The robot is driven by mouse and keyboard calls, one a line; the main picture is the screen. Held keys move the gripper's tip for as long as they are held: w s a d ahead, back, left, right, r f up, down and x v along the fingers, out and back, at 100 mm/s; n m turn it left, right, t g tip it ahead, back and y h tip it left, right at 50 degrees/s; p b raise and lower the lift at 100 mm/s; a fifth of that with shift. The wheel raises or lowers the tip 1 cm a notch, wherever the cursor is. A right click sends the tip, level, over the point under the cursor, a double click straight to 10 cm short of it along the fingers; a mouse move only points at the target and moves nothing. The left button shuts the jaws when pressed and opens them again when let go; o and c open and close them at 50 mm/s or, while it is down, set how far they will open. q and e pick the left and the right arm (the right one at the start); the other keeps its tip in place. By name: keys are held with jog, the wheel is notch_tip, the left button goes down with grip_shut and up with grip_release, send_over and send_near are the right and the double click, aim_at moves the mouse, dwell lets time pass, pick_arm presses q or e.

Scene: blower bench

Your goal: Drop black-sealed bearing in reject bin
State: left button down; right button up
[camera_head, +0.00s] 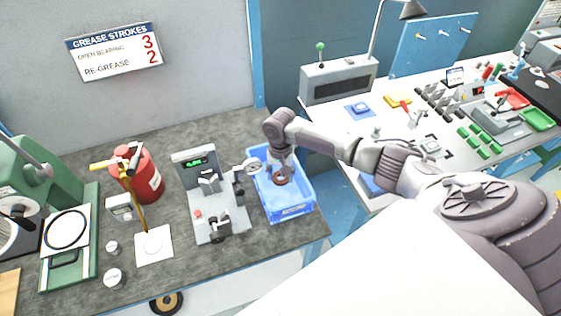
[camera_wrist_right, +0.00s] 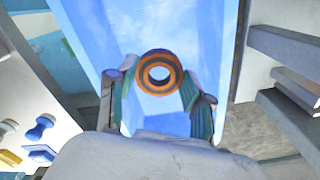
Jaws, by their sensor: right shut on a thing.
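My right gripper (camera_head: 282,166) reaches down into the blue bin (camera_head: 292,213) at the right end of the grey bench. It is shut on a bearing (camera_head: 280,178), a small dark ring with brown-orange tones. In the right wrist view the bearing (camera_wrist_right: 160,55) shows orange and dark rings around an open centre, between the two fingertips (camera_wrist_right: 158,92). The blue bin's wall and floor (camera_wrist_right: 215,25) lie behind it. The bearing appears above the bin floor; the exact gap cannot be told. My left gripper is not in view.
A grey test device (camera_head: 208,190) with a green display stands just left of the bin. A red grease canister (camera_head: 145,175) and a green press (camera_head: 40,185) stand further left. A white bench (camera_head: 340,125) with tools and parts lies to the right, across a gap.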

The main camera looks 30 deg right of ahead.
aim_at(280, 191)
jog(key=shift+f+b, duration=1.35)
jog(key=shift+f, duration=1.5)
jog(key=o, duration=1.2)
notch_tip(280, 191, up, 12)
jog(key=shift+f, duration=0.1)
